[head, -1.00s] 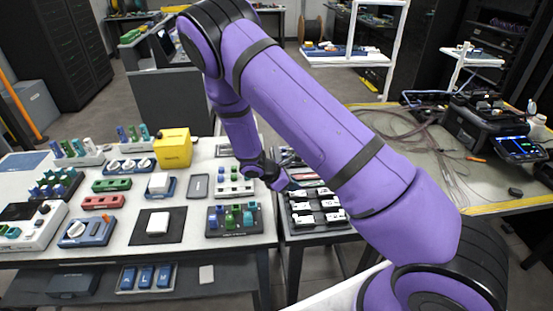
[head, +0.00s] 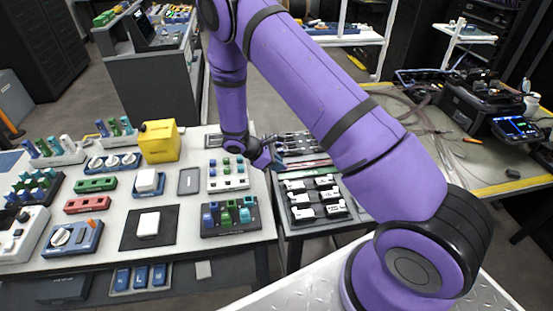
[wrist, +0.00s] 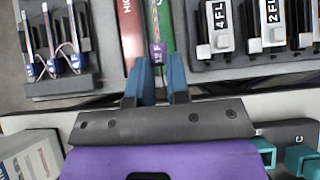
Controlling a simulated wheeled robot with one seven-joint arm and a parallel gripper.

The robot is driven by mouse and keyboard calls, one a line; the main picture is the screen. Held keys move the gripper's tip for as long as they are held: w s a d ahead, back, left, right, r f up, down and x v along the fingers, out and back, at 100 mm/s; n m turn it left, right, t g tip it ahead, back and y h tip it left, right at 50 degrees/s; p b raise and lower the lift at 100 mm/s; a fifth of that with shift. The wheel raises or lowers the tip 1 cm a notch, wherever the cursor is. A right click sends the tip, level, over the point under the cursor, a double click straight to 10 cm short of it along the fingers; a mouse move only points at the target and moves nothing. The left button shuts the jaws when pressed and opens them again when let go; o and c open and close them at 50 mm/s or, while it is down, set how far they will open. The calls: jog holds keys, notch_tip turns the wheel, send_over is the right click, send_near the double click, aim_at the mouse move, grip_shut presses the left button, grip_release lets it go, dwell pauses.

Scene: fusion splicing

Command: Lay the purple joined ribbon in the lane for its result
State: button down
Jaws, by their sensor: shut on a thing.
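My gripper (wrist: 155,88) has blue fingers shut on the purple-tagged ribbon (wrist: 157,52), whose tag reads 12F. The ribbon runs away from the fingertips, over or just above the green lane (wrist: 168,30). The red lane (wrist: 131,28), with partly hidden lettering, lies directly to its left. I cannot tell whether the ribbon touches the lane floor.
A tray of tagged ribbons (wrist: 62,88) lies left of the lanes. A black tray of white clips (head: 314,199) lies on the near side. On the white table stand a yellow box (head: 159,143) and a black holder with blue and green parts (head: 229,217).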

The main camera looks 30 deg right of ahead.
aim_at(284, 177)
jog(key=shift+f, duration=1.85)
jog(key=shift+s+f, duration=0.1)
jog(key=shift+f, duration=0.05)
jog(key=shift+s+f, duration=0.1)
jog(key=shift+f, duration=0.05)
jog(key=c, duration=1.2)
grip_release()
jog(key=shift+w+a+r, duration=0.2)
jog(key=shift+a+r, duration=0.2)
jog(key=shift+a, duration=0.1)
jog(key=shift+o, duration=0.9)
jog(key=v, duration=1)
jog(key=shift+d+r, duration=0.2)
jog(key=shift+r, duration=0.05)
